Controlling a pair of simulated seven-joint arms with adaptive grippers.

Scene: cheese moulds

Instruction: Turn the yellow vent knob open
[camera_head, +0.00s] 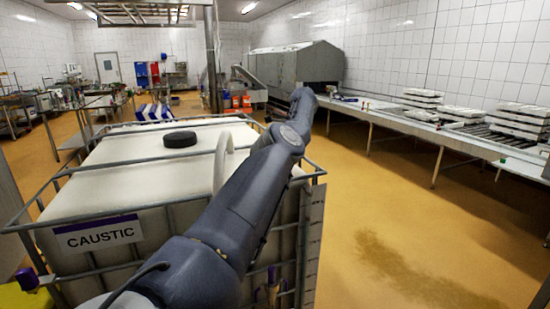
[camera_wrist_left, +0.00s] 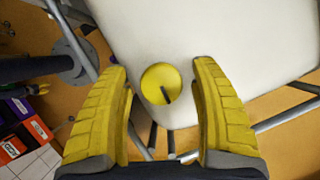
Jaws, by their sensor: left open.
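The yellow vent knob (camera_wrist_left: 158,78) shows in the left wrist view as a round yellow disc with a short dark bar near its lower edge. It lies at the rounded corner of a white surface. My left gripper (camera_wrist_left: 160,66) is open, with one yellow finger on each side of the knob. Gaps show between both fingers and the knob, and nothing is held. I cannot make out the knob or the left gripper in the head view. My right gripper is not in view.
A white caged tank (camera_head: 110,172) labelled CAUSTIC (camera_head: 98,233) has a black cap (camera_head: 180,139) on top. One of my arms crosses in front of it. White moulds (camera_head: 465,114) stand on a long table at right. The yellow floor (camera_head: 400,220) between is clear.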

